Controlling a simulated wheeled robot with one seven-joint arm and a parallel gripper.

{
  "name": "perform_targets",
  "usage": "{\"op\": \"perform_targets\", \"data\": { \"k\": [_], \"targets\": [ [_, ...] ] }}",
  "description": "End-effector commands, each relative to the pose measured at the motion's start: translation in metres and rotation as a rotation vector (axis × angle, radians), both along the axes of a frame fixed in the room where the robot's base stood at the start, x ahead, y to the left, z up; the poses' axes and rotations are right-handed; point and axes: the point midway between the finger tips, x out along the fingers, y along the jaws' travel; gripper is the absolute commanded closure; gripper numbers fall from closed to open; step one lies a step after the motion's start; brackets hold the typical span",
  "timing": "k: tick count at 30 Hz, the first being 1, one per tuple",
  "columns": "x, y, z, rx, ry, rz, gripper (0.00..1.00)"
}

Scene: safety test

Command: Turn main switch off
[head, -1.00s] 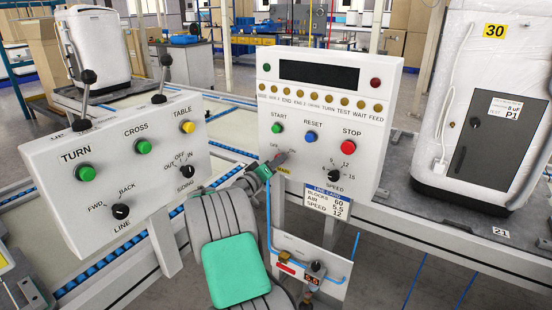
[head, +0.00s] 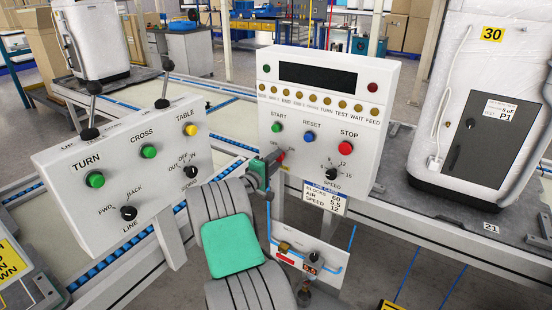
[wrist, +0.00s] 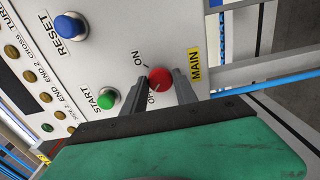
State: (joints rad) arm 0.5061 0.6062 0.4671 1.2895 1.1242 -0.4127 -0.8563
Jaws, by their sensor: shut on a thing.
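The main switch is a red round knob (wrist: 160,78) on the white control panel, between ON and OFF labels and beside a yellow MAIN tag. A pale mark on the knob appears to point toward the OFF label, which is partly hidden by a finger. My gripper (wrist: 163,80) is shut on the knob, with one dark finger on each side. In the head view my gripper (head: 274,161) reaches the panel's lower left, where the red knob (head: 282,155) shows only in part.
START (head: 276,127), RESET (head: 309,137) and STOP (head: 347,149) buttons and a speed knob (head: 331,173) are close by. A second panel (head: 115,190) with levers stands left. A small air unit (head: 310,255) hangs below.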

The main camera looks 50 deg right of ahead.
Motion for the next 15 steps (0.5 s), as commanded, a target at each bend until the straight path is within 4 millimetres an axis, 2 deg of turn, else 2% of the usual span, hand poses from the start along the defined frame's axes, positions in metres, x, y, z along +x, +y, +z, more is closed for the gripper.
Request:
{"op": "perform_targets", "data": {
  "k": [15],
  "targets": [
    [0.0005,0.0003,-0.0006,-0.002,0.035,0.001,1.0]
  ]
}}
